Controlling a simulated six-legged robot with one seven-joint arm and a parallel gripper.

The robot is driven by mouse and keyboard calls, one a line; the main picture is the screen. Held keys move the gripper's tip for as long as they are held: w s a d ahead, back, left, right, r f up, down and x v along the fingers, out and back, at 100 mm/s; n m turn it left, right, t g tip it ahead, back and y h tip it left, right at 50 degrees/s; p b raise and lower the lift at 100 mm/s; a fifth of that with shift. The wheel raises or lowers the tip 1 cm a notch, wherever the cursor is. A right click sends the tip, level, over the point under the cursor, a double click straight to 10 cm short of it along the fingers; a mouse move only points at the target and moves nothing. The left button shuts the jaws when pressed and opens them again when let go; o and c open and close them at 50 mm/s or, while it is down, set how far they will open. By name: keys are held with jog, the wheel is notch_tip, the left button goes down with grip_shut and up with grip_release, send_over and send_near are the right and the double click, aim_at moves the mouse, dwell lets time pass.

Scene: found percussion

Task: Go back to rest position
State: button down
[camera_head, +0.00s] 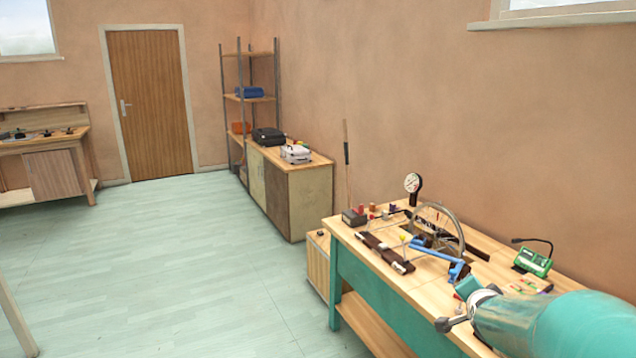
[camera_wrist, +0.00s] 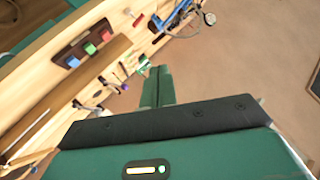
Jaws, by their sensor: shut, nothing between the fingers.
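My gripper (camera_wrist: 157,72) shows in the wrist view as two green fingers lying together, with nothing between them. The fingers reach past the edge of a wooden workbench (camera_wrist: 35,78), with plain tan surface behind them; I cannot tell their exact height. They touch nothing that I can make out. In the head view my teal arm comes in from the lower right over the near end of the workbench (camera_head: 352,283) and hides part of it. The fingers are hard to make out there.
The bench carries a spoked wheel (camera_head: 440,226), a blue stand (camera_head: 447,263), a dial gauge (camera_head: 413,184) and a green device (camera_head: 533,262). A dark strip with coloured blocks (camera_wrist: 72,57) shows in the wrist view. A cabinet (camera_head: 308,205) stands beyond. Open floor (camera_head: 190,270) lies left.

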jog(key=s+a+r+n+g+y, duration=0.2)
jog(key=s+a+r+n+y, duration=0.15)
jog(key=s+a+n, duration=0.6)
jog(key=s+a+n+g+y, duration=0.1)
jog(key=s+a+n+g, duration=0.2)
jog(key=s+a, duration=0.9)
jog(key=s+n, duration=0.1)
jog(key=s, duration=0.2)
jog(key=shift+a+f+g, duration=0.25)
jog(key=shift+a+g, duration=0.05)
jog(key=shift+a, duration=0.05)
jog(key=shift+d+y, duration=0.15)
jog(key=shift+y, duration=0.1)
